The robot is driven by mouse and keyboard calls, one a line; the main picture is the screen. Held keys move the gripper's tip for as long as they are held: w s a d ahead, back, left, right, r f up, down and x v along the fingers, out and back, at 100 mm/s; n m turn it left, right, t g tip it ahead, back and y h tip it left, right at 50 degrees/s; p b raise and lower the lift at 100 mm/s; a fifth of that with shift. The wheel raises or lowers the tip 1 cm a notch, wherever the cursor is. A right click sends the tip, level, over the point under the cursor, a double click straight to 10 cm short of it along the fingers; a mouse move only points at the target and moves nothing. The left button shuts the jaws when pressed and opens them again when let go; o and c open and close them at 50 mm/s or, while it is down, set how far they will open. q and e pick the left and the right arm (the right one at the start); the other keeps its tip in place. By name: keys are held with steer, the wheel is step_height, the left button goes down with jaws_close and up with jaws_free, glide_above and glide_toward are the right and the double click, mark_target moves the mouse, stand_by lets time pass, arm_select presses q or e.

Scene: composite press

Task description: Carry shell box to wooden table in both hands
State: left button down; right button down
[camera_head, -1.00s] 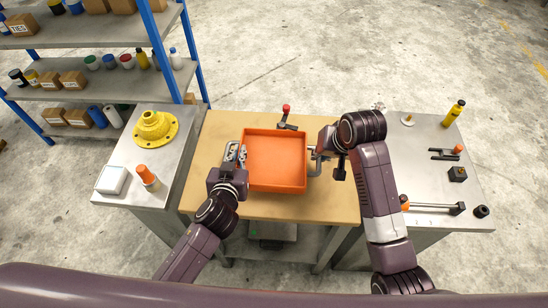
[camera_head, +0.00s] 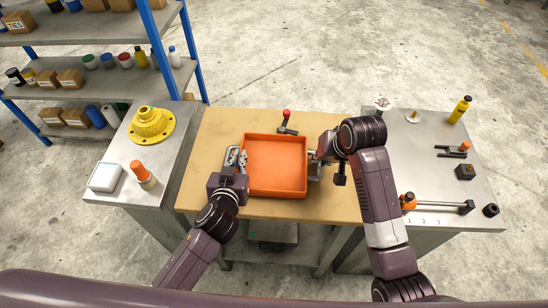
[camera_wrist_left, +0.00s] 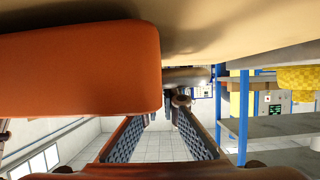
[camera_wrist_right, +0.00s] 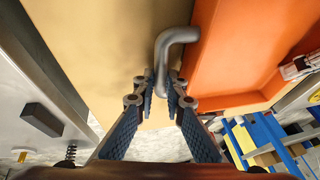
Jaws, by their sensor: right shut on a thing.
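The orange shell box (camera_head: 276,168) is an open shallow tray with a metal handle on each side, over the wooden table (camera_head: 215,130). I cannot tell whether it touches the table. My right gripper (camera_head: 318,157) is at the right-hand handle; in the right wrist view its fingers (camera_wrist_right: 160,88) are shut on the bent grey handle (camera_wrist_right: 176,45). My left gripper (camera_head: 236,158) is at the left-hand handle.
A metal table at left holds a yellow flange (camera_head: 152,125), a white box (camera_head: 105,177) and an orange-capped bottle (camera_head: 143,175). The right metal table holds a yellow bottle (camera_head: 460,110) and tools. A red-knobbed lever (camera_head: 287,122) stands behind the box. Wooden surface is bare left and right.

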arm_select(q)
steer(key=shift+a+f, duration=0.1)
steer(key=shift+f, duration=0.3)
arm_select(e)
steer(key=shift+f, duration=0.4)
arm_select(q)
steer(key=c, duration=2.2)
jaws_free()
arm_select(e)
steer(key=c, duration=2)
jaws_free()
arm_select(q)
steer(key=shift+o, duration=0.2)
steer(key=v, duration=1.2)
arm_select(e)
steer(key=shift+r, duration=0.15)
steer(key=v, duration=1.2)
arm_select(q)
steer(key=shift+s, duration=0.1)
